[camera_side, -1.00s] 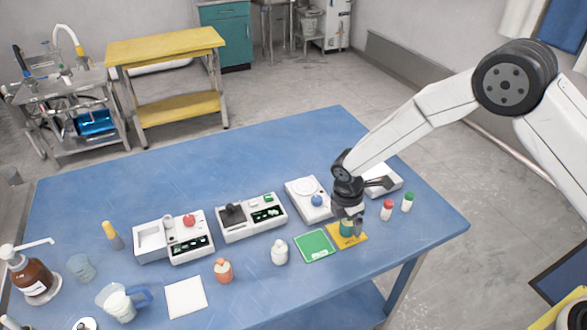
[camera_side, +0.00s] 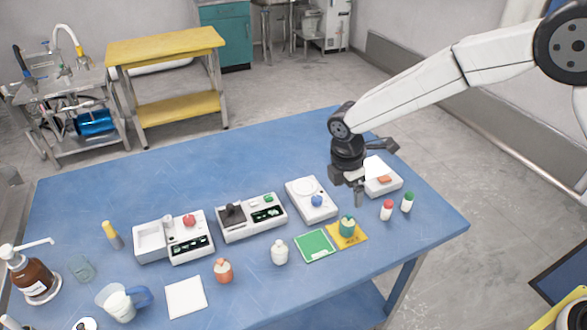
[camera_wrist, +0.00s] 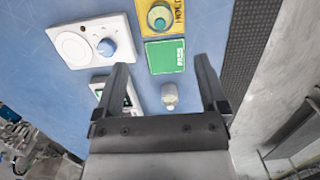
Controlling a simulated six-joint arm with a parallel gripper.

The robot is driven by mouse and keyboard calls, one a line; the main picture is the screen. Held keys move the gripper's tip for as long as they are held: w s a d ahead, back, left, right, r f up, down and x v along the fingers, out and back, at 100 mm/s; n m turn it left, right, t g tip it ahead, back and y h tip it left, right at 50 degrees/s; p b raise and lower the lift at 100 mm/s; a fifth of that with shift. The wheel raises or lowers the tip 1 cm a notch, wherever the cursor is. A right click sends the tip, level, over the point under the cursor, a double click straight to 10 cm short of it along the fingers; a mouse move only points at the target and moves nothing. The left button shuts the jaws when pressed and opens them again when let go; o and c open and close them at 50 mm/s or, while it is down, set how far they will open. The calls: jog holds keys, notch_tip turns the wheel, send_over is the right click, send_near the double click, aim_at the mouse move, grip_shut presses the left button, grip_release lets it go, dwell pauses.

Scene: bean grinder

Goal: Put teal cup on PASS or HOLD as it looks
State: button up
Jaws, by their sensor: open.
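The teal cup (camera_side: 347,226) stands upright on the yellow HOLD mat (camera_side: 358,239). In the wrist view the teal cup (camera_wrist: 160,17) also shows on the yellow mat marked HOLD (camera_wrist: 178,50). The green PASS mat (camera_side: 314,246) lies beside it on the left and is bare; it also shows in the wrist view (camera_wrist: 166,57). My gripper (camera_side: 358,190) is open and empty, raised above and behind the cup and apart from it. Its two fingers show in the wrist view (camera_wrist: 163,75) with nothing between them.
White machines (camera_side: 311,200) stand in a row behind the mats. Red-capped (camera_side: 387,210) and green-capped (camera_side: 407,203) bottles stand to the right. The blue table's (camera_side: 270,150) back area is clear.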

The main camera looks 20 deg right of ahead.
dwell(0.5)
jog(key=s+d+r+m+t+y, duration=0.1)
jog(key=s+d+r+m, duration=0.1)
jog(key=s+d+m, duration=0.5)
jog(key=s+d+r+m+t, duration=0.1)
jog(key=s+d+r+m, duration=0.1)
jog(key=s+d+m, duration=0.5)
jog(key=s+m, duration=0.4)
jog(key=shift+s+r+t+y, duration=0.2)
jog(key=shift+r+t+y, duration=0.1)
jog(key=shift+r+y, duration=0.1)
